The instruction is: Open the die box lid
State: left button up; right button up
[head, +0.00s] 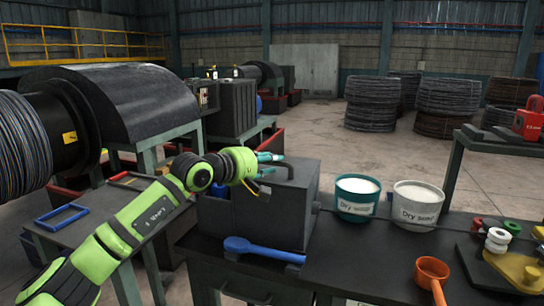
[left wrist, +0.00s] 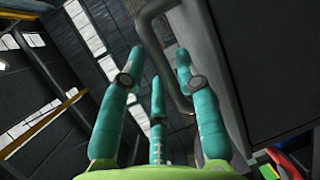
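The die box (head: 290,212) is a dark grey box standing on the near workbench, and its lid looks shut. A bent grey handle (left wrist: 181,100) shows close to my fingers in the left wrist view. My left gripper (head: 270,157) reaches from the left over the top of the box, with its teal fingers beside the handle. In the left wrist view the three fingers (left wrist: 155,75) are spread apart with nothing gripped between them. I cannot tell whether a finger touches the handle. My right gripper is not in view.
A blue scoop (head: 262,249) lies in front of the box. A teal bucket (head: 356,205) and a white bucket (head: 416,210) of dry soap stand to its right. An orange ladle (head: 432,272) and a tray (head: 490,275) of small coloured parts lie further right.

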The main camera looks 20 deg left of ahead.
pick_arm(q)
jog(key=shift+x, duration=0.85)
grip_shut()
